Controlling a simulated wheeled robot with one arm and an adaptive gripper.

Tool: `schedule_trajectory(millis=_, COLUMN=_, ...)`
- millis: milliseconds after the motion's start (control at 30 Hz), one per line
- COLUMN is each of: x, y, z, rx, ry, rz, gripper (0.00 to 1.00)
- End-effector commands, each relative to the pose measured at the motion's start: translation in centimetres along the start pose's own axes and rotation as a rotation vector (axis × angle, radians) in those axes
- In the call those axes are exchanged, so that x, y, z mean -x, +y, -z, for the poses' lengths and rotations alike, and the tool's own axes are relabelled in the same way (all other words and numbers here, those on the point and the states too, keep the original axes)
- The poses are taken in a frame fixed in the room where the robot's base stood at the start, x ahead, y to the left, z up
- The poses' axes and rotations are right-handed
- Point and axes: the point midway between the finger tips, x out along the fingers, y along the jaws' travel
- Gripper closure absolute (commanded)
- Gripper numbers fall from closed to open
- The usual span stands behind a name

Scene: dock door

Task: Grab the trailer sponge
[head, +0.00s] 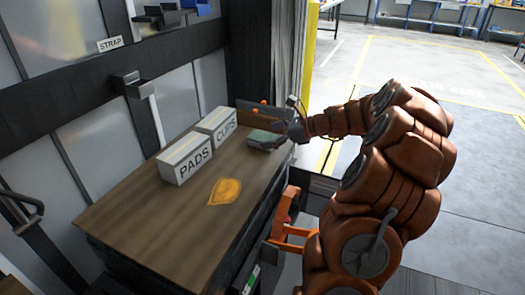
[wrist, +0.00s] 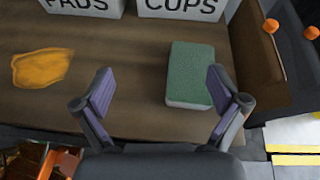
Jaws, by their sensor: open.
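The sponge (wrist: 190,74) has a green top and a pale lower layer. It lies flat on the brown bench top (wrist: 140,118) in the wrist view, nearer my right finger. In the head view the sponge (head: 263,139) lies near the bench's far right end, beside the CUPS box. My gripper (wrist: 162,92) is open and empty, with its two purple-padded fingers spread. The right fingertip overlaps the sponge's right edge in the picture; I cannot tell whether they touch. In the head view my arm reaches in from the right, and its gripper (head: 290,131) is small beside the sponge.
White boxes marked PADS (head: 185,160) and CUPS (head: 217,127) stand along the bench's back. A flat orange-yellow patch (head: 225,191) lies on the bench. A raised end board with orange knobs (wrist: 258,45) borders the right end. The bench's front middle is clear.

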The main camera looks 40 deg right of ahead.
Motion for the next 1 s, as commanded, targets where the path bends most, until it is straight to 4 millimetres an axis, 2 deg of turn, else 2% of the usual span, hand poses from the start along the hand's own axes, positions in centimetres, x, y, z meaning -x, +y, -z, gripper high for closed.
schedule_trajectory(millis=33, x=0.4, y=-1.2, z=1.6, rx=-0.039, ry=-0.01, rz=0.029, gripper=0.03)
schedule_trajectory(millis=100, x=1.1, y=-2.5, z=2.6, rx=-0.081, ry=-0.023, rz=0.062, gripper=0.03)
schedule_trajectory(millis=267, x=1.5, y=-3.8, z=3.4, rx=-0.121, ry=-0.037, rz=0.093, gripper=0.03)
schedule_trajectory(millis=633, x=-1.8, y=-4.0, z=3.5, rx=-0.12, ry=-0.035, rz=0.093, gripper=0.03)
schedule_trajectory(millis=900, x=-5.3, y=-4.2, z=3.3, rx=-0.121, ry=-0.036, rz=0.091, gripper=0.03)
schedule_trajectory(millis=1000, x=-5.9, y=-4.3, z=3.2, rx=-0.12, ry=-0.036, rz=0.091, gripper=0.03)
